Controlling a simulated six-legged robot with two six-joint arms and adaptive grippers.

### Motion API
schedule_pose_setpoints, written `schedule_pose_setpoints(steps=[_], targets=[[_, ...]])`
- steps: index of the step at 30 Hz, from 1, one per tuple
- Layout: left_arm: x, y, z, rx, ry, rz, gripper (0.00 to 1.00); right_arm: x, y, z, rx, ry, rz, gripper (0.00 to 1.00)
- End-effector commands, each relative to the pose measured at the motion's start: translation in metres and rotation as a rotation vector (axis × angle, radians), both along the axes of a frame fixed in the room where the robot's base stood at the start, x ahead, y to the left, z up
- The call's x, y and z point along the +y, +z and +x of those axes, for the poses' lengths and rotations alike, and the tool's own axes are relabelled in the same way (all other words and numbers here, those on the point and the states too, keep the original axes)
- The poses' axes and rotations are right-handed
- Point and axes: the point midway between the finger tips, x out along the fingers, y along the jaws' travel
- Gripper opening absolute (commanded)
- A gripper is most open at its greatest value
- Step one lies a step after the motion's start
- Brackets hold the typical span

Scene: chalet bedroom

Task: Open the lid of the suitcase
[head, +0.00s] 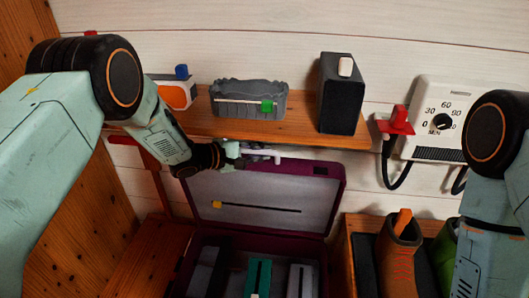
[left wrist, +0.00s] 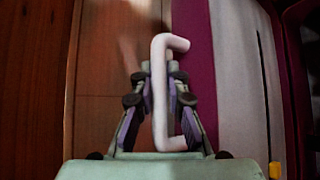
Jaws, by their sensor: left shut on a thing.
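The maroon suitcase (head: 327,255) stands below the wooden shelf, with several items inside its base. Its lid (head: 322,195) stands raised at the back, grey lining facing me with a dark slot and a yellow tab. My left gripper (head: 235,154) is at the lid's top edge, shut on the white handle (head: 264,153). In the left wrist view the white handle (left wrist: 160,95) passes between the fingers of my left gripper (left wrist: 160,85), beside the maroon edge (left wrist: 193,70). My right arm shows at the right, but its gripper is out of view.
The wooden shelf (head: 205,124) just above the lid holds a grey basket (head: 235,99), a black box (head: 341,95) and an orange-white box (head: 176,92). A wall dial unit (head: 436,120) hangs at the right. Orange boots (head: 400,255) stand right of the suitcase.

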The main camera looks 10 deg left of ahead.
Motion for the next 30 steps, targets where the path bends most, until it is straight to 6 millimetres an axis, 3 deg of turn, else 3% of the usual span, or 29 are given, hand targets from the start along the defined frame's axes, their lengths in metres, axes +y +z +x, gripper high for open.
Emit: schedule_pose_setpoints(steps=[16,17,24,30], targets=[[0.0025,0.0021,-0.0011,-0.003,-0.003,-0.003,0.00,0.0000,0.0008,-0.0003,0.001,0.000,0.000,0.40],[0.0024,0.0022,-0.0010,-0.003,-0.003,-0.003,0.15,0.0000,0.0008,-0.0003,0.001,0.000,0.000,0.40],[0.0013,0.0008,-0.0002,0.000,-0.003,-0.001,0.36,0.0000,0.0008,-0.0003,0.001,0.000,0.000,0.40],[0.0001,-0.0002,0.0004,0.002,-0.002,0.000,0.37,0.0000,0.0007,-0.0003,0.001,0.000,0.000,0.40]])
